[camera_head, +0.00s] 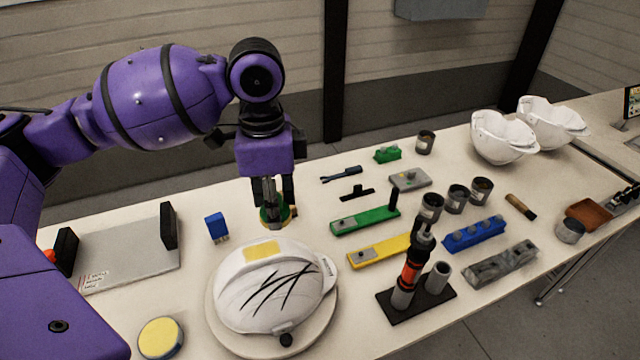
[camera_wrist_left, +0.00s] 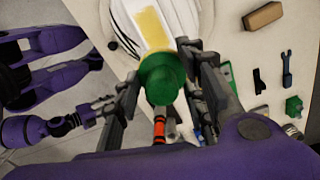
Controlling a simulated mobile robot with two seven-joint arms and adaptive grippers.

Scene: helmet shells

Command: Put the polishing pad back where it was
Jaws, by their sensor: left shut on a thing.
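My left gripper (camera_head: 273,205) is shut on a polishing pad (camera_head: 278,216) with a green, round body and a yellowish lower rim. The pad is just behind the white helmet shell (camera_head: 270,300); I cannot tell whether it touches the table. In the left wrist view, the green pad (camera_wrist_left: 160,80) sits between the fingers of my left gripper (camera_wrist_left: 165,85). The helmet shell has black scratch marks and a yellow patch, and rests on a round pale stand (camera_head: 318,333).
A yellow-topped round pad (camera_head: 160,338) lies left of the helmet. A blue brush (camera_head: 216,227) stands behind it, near a grey plate (camera_head: 130,262). Green (camera_head: 365,219) and yellow (camera_head: 380,250) holders and a black tool stand (camera_head: 418,303) are to the right.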

